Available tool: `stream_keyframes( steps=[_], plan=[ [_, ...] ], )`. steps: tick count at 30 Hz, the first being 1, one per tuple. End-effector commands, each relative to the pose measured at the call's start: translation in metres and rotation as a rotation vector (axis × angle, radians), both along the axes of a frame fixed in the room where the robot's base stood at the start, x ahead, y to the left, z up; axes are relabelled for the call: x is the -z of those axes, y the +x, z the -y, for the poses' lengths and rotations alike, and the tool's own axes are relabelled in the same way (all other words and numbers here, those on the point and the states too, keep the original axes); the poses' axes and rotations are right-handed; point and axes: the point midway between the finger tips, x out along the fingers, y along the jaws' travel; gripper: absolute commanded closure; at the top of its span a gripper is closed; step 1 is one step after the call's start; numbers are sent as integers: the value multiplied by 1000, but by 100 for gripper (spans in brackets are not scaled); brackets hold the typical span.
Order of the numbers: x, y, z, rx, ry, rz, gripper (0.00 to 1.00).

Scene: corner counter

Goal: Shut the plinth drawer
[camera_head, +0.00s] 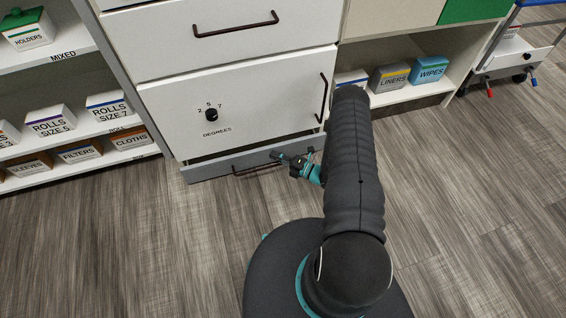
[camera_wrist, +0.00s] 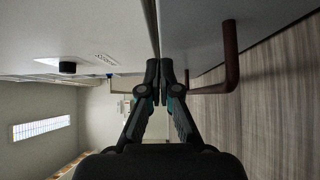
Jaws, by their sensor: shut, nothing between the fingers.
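The plinth drawer (camera_head: 208,174) is the low grey front at the foot of the white cabinet. It stands out a little, with a dark gap above its top edge. Its dark bar handle (camera_head: 250,170) is partly hidden by my gripper. My gripper (camera_head: 281,156) is shut and empty, at the right part of the drawer front near its top edge. In the wrist view, the fingertips (camera_wrist: 160,68) are together beside the grey drawer front (camera_wrist: 195,30), and the brown handle (camera_wrist: 231,60) is to their right. I cannot tell whether the fingers touch the drawer.
Above is a white door (camera_head: 255,100) with a dial (camera_head: 211,115) and an upright handle (camera_head: 322,98). Shelves with labelled boxes (camera_head: 50,120) stand at left, and more boxes (camera_head: 390,77) at right. A cart (camera_head: 510,62) is at far right. The wood floor (camera_head: 120,250) in front is clear.

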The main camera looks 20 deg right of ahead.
Motion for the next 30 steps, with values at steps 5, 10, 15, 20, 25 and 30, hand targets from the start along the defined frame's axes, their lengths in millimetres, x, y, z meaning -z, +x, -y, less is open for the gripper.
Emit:
stream_keyframes(
  steps=[5, 10, 15, 20, 25, 30],
  plan=[
    [0, 13, 0, -1, -1, -1, 100],
    [0, 15, 0, 0, -1, -1, 100],
    [0, 15, 0, 0, -1, -1, 100],
    [2, 19, 0, -1, -2, 1, 100],
    [4, 35, 0, -2, -3, 3, 100],
    [1, 42, 0, 0, 0, 0, 100]
  ],
)
